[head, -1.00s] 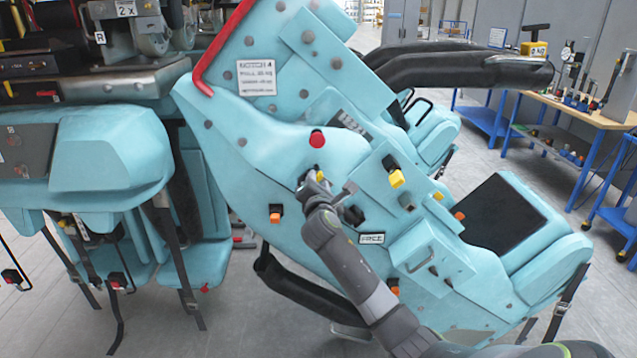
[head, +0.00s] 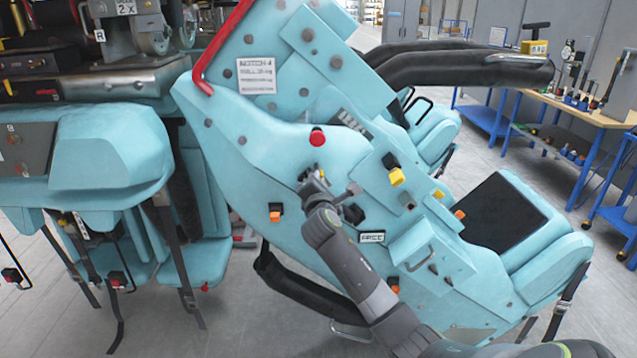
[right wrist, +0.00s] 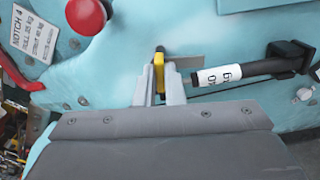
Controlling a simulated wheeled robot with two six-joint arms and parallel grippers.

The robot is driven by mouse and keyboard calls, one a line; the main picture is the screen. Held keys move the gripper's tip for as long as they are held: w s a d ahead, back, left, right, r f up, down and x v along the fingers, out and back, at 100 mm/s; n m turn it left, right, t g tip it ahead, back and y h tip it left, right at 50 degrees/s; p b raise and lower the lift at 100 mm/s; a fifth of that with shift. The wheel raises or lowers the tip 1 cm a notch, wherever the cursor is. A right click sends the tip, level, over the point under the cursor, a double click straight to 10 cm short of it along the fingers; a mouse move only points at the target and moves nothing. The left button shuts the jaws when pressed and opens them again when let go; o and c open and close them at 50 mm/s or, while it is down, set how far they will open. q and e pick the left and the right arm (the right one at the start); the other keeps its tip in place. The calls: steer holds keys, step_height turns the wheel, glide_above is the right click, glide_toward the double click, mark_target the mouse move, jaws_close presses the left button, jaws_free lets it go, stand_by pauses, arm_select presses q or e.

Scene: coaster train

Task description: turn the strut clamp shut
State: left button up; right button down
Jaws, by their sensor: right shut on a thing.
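My right gripper (head: 314,178) reaches up to the side of the tilted light-blue seat unit. In the right wrist view its two pale fingers (right wrist: 159,90) are shut on a small yellow-and-black lever (right wrist: 158,72), which looks like the strut clamp's handle. A grey metal plate sticks out just right of the lever. A black strut (right wrist: 258,69) with a white number label runs to the right from there. In the head view the lever is mostly hidden by the gripper, and the strut end (head: 353,212) shows beside the wrist. My left gripper is not in view.
A red knob (head: 317,138) sits just above the gripper. Yellow (head: 397,177) and orange (head: 276,214) knobs and a box with a handle (head: 432,255) stick out nearby. A black padded bar (head: 305,290) runs below. Workbenches stand at the far right.

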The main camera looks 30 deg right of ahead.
steer(key=shift+f+m+b, duration=0.2)
steer(key=shift+m+b, duration=1.35)
steer(key=shift+m, duration=2.5)
steer(key=shift+f+m+b, duration=0.15)
steer(key=shift+m+b, duration=1.4)
steer(key=shift+m, duration=2.5)
steer(key=c, duration=1.5)
jaws_free()
steer(key=shift+s, duration=0.1)
